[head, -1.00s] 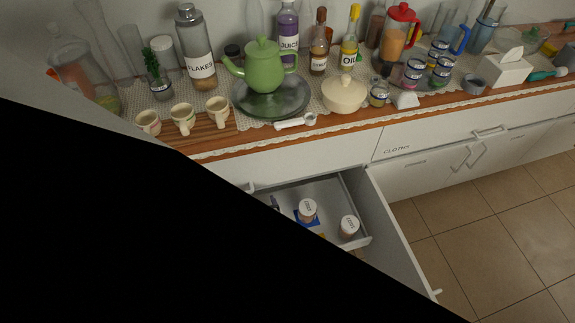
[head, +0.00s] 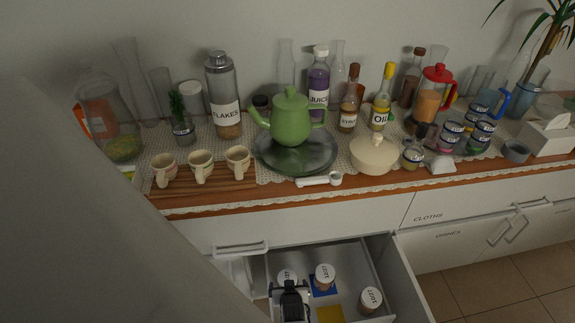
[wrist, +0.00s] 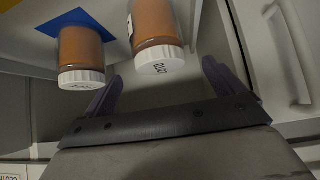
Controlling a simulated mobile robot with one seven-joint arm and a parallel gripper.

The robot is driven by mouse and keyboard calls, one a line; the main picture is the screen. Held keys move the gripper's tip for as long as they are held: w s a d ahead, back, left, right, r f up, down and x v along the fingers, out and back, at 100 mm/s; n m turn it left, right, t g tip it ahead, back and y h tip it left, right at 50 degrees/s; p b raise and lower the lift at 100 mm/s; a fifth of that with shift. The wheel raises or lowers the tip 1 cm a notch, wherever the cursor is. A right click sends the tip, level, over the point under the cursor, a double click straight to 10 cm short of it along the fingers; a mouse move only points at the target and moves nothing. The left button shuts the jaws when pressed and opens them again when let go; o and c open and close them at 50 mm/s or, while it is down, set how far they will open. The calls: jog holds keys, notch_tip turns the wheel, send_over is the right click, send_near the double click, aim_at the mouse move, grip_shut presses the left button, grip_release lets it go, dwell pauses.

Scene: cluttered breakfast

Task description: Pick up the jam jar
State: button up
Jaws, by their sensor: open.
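Several jars with white lids stand in the open drawer; I cannot read which one is jam. The left jar (head: 287,276) is partly hidden by my gripper (head: 290,290). A middle jar (head: 325,277) stands by a blue patch, and a right jar (head: 370,300) is near the drawer's right side. In the wrist view my gripper (wrist: 163,85) is open, and one orange-brown jar (wrist: 157,30) lies ahead between its fingers, apparently not gripped. A second orange-brown jar (wrist: 81,52) is to the left, by the blue patch (wrist: 78,22).
The drawer (head: 410,290) is pulled out below the counter (head: 230,203). Its walls surround the jars. The counter holds mugs (head: 200,166), a green teapot (head: 291,120), a lidded bowl (head: 375,155), bottles and cans. A yellow patch (head: 330,314) lies on the drawer floor.

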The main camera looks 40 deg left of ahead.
jog(key=shift+w+a+f+b, duration=0.3)
jog(key=shift+a+f, duration=0.05)
jog(key=shift+f, duration=0.05)
jog(key=b+x, duration=0.4)
jog(key=shift+f, duration=0.2)
jog(key=shift+w+a+f+b, duration=0.15)
jog(key=shift+w+a+b, duration=0.1)
jog(key=shift+b, duration=0.2)
jog(key=c, duration=1.3)
jog(key=shift+o, duration=0.2)
jog(key=shift+r, duration=0.25)
notch_tip(320, 180, up, 10)
jog(key=shift+f+p, duration=0.1)
jog(key=shift+p, duration=0.2)
